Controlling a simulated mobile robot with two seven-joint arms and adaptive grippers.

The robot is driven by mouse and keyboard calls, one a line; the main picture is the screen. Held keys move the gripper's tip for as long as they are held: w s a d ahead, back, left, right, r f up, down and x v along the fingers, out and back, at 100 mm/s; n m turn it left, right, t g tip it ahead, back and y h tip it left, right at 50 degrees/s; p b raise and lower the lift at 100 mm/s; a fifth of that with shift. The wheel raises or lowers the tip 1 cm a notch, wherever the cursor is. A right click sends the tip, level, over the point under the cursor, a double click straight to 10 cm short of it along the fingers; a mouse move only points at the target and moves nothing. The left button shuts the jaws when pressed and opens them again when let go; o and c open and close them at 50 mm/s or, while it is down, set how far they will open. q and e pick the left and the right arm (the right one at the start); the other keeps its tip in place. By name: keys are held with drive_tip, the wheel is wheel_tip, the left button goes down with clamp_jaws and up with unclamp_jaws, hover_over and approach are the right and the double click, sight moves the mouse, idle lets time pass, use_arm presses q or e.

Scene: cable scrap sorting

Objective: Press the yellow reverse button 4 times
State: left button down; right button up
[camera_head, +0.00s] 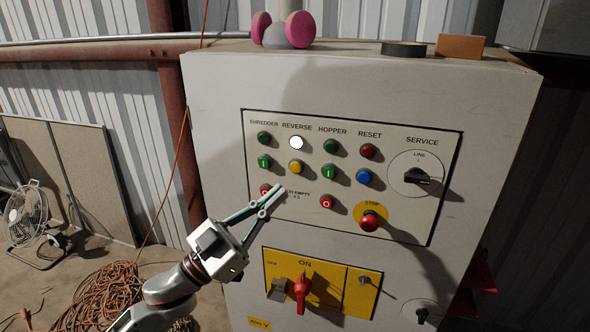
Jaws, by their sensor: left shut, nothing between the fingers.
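The yellow reverse button (296,167) sits in the REVERSE column of the control panel (400,222). Above it, the round REVERSE lamp (296,143) shows bright white. My left gripper (282,189) is shut and empty. In the picture its fingertips are below and slightly left of the yellow button, over the lower left of the panel. They partly cover a small printed label and lie beside a red button (266,190). I cannot tell whether the fingertips touch the panel. My right gripper is not in view.
Nearby are a green button (264,162), a blue button (363,177) and a red stop knob (369,220). A yellow plate with a red switch (301,288) is below. Pink earmuffs (299,29), black tape (403,48) and an orange block (461,46) lie on the cabinet top.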

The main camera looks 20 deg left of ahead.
sight(296, 167)
use_arm(q)
drive_tip(key=shift+w+d+b, duration=0.15)
drive_tip(key=shift+w+b, duration=0.25)
drive_tip(key=shift+w, duration=3.3)
drive_tip(key=shift+w, duration=0.15)
drive_tip(key=shift+w, duration=0.3)
drive_tip(key=shift+w, duration=0.45)
drive_tip(key=shift+s+p, duration=0.15)
drive_tip(key=shift+p, duration=0.2)
drive_tip(key=shift+s+p, duration=0.35)
drive_tip(key=shift+s, duration=0.4)
